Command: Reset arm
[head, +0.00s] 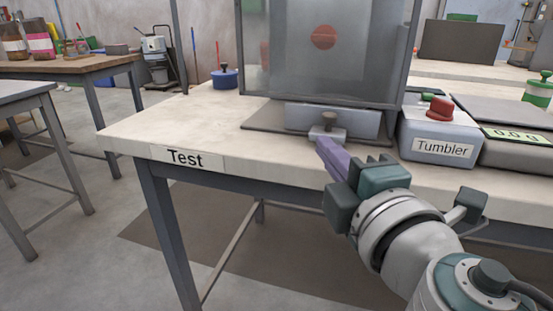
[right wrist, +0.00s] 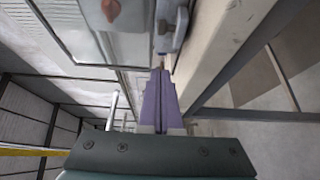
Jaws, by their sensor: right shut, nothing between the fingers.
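My right gripper (head: 328,150) reaches in from the lower right in the head view. Its purple fingers are shut together and hold nothing. The fingertips are at the front edge of the table, close to the small metal latch with a knob (head: 328,128) below the machine's clear box (head: 318,60). I cannot tell whether they touch it. In the right wrist view the shut purple fingers (right wrist: 158,80) point toward the table edge and the latch (right wrist: 172,25). My left gripper is not in view.
Table top left of the machine is mostly clear.

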